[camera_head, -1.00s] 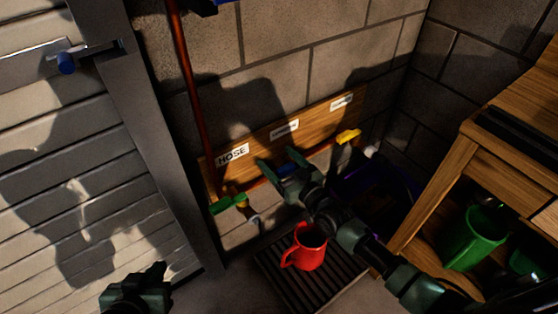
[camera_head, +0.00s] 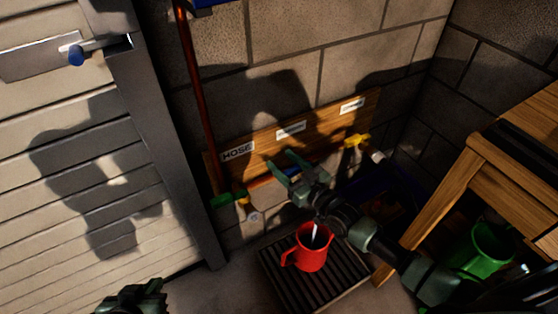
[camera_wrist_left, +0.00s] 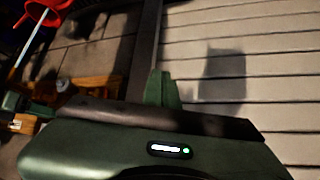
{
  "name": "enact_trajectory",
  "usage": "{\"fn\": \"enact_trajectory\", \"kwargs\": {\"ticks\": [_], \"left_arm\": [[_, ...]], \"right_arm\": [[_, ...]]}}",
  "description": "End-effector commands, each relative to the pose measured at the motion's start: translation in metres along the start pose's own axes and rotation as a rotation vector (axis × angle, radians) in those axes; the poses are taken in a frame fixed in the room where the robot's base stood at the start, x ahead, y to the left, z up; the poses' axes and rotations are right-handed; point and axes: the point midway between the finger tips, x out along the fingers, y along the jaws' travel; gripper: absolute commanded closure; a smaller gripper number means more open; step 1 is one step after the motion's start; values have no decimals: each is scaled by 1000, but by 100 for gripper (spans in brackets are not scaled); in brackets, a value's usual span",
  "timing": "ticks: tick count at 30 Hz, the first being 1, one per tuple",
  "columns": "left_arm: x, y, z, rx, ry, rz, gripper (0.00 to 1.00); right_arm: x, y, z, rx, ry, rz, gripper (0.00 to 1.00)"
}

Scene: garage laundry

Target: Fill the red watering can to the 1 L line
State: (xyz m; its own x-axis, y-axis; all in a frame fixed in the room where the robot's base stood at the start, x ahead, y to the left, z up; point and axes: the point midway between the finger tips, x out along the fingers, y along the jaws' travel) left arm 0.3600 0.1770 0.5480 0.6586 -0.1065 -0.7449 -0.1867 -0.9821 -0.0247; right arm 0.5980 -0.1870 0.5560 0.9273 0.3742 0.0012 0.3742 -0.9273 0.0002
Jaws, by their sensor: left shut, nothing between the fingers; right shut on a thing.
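The red watering can (camera_head: 311,250) stands upright on a dark slatted grate in the head view. A thin pale stream (camera_head: 316,232) comes down into its top; the water level and any 1 L mark cannot be made out. The can also shows in the left wrist view (camera_wrist_left: 55,6), cut off at the top. My right gripper (camera_head: 281,164) is at the middle tap, shut on its blue handle (camera_head: 291,171). My left gripper (camera_head: 135,297) is low at the left, shut and empty, away from the can; its finger shows in the left wrist view (camera_wrist_left: 163,90).
A wooden board (camera_head: 325,119) carries a HOSE label and two unreadable labels. A green handle (camera_head: 222,200) is at the left, a yellow one (camera_head: 357,140) at the right. The grate (camera_head: 342,285) lies below. A wooden bench (camera_head: 445,195) with green containers (camera_head: 483,250) stands right.

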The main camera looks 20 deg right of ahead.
Motion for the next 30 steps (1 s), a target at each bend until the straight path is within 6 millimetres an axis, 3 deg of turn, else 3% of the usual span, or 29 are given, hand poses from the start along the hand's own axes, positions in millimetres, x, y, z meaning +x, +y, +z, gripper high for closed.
{"fn": "enact_trajectory", "kwargs": {"ticks": [14, 24, 25, 27, 30], "left_arm": [[4, 8, -65, 5, 308, 18, 100], [2, 9, -71, 5, 330, 19, 100], [2, 9, -71, 5, 330, 19, 100], [2, 9, -71, 5, 330, 19, 100], [2, 9, -70, 5, 329, 19, 100]], "right_arm": [[-6, -1, -1, -1, 5, -86, 100], [-6, -1, -2, 2, 3, -91, 100], [-6, -1, -2, 2, 3, -91, 45], [-6, -1, -2, 2, 3, -91, 25], [-6, -1, -1, 2, 2, -91, 25]]}}
